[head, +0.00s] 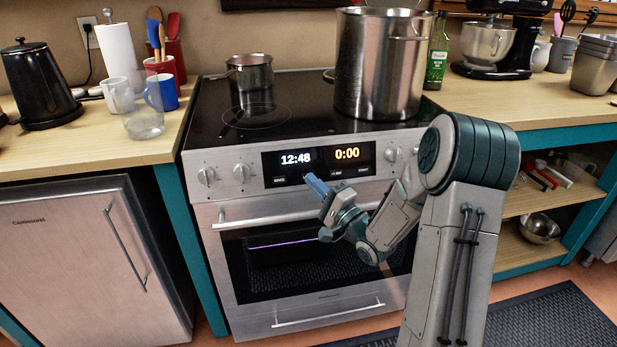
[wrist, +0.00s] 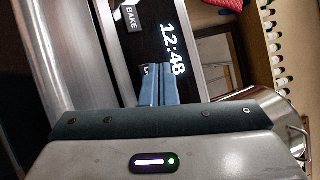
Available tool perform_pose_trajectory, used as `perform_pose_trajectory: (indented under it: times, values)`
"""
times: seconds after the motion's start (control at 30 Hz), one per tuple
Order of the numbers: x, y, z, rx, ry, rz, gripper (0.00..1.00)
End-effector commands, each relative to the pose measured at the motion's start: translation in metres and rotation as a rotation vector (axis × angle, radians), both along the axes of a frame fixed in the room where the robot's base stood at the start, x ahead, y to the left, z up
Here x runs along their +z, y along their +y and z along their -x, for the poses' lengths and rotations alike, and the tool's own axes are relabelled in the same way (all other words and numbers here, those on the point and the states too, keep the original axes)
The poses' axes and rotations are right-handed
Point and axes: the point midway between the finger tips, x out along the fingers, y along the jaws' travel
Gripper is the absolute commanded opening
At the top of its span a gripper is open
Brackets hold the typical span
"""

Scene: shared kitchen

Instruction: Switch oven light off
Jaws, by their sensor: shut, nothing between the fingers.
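The oven (head: 215,260) is a steel range with a black control panel (head: 300,160) showing 12:48 in white and 0:00 in orange. Touch labels run along the panel's lower edge; BAKE is at the left, also in the wrist view (wrist: 130,15). My gripper (head: 309,178) is shut and empty, its blue fingertips at the lower middle of the panel. In the wrist view, the fingers (wrist: 158,75) cover most of a label below the clock. I cannot tell whether they touch the panel. The oven window (head: 265,275) is dark with a thin purple line; the lamp's state is unclear.
The door handle (head: 270,217) runs below my gripper. Knobs (head: 206,176) flank the panel. A large pot (head: 380,65) and a small saucepan (head: 250,72) stand on the cooktop. A clear glass (head: 143,122) stands on the left counter. A dark mat (head: 540,320) lies on the floor.

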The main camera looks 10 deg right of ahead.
Motion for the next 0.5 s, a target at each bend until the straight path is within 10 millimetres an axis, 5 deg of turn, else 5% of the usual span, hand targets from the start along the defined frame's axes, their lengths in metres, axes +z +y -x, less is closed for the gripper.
perform_pose_trajectory:
  times: [0.5]
  values:
    - [-0.0020, -0.0003, -0.0062, 0.000, 0.000, 0.000, 0.00]
